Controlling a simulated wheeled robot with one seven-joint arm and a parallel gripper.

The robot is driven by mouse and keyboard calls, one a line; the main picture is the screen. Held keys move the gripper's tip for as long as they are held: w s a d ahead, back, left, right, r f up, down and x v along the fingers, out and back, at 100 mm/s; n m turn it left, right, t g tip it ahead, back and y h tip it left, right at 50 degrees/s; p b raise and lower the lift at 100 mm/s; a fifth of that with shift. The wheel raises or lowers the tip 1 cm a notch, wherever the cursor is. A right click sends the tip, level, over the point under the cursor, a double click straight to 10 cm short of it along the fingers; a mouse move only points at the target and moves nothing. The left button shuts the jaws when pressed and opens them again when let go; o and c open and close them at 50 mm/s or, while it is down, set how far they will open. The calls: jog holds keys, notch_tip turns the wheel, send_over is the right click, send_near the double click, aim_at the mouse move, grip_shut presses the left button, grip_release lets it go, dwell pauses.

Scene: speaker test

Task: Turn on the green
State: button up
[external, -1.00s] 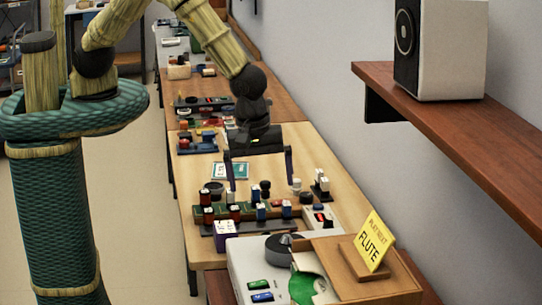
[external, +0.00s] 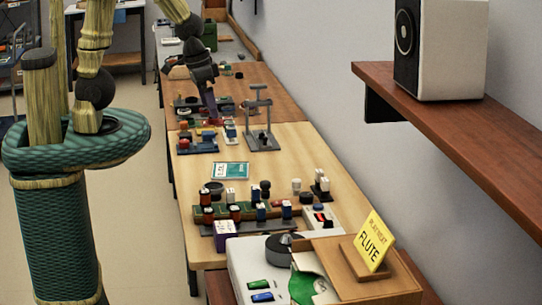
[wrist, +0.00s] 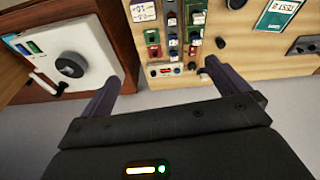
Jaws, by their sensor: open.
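A green switch (external: 258,286) sits beside a blue switch (external: 262,297) on the top of a white device (external: 240,265) in the external view's foreground. The white device also shows at the left of the wrist view (wrist: 95,35), with a dark round knob (wrist: 71,64) and small green (wrist: 22,49) and blue (wrist: 37,47) switches. I cannot tell the switches' state.
A yellow FLUTE sign (external: 371,242) stands by the white device. Several small blocks crowd the near table, with a teal-and-white booklet (external: 230,170) and a grey stand (external: 261,125) behind them. A shelf (external: 450,105) with a speaker (external: 440,50) juts from the right wall.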

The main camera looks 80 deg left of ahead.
jog(key=shift+s+a+f+m, duration=0.15)
jog(key=shift+s+a+m, duration=0.35)
jog(key=shift+s+a, duration=0.15)
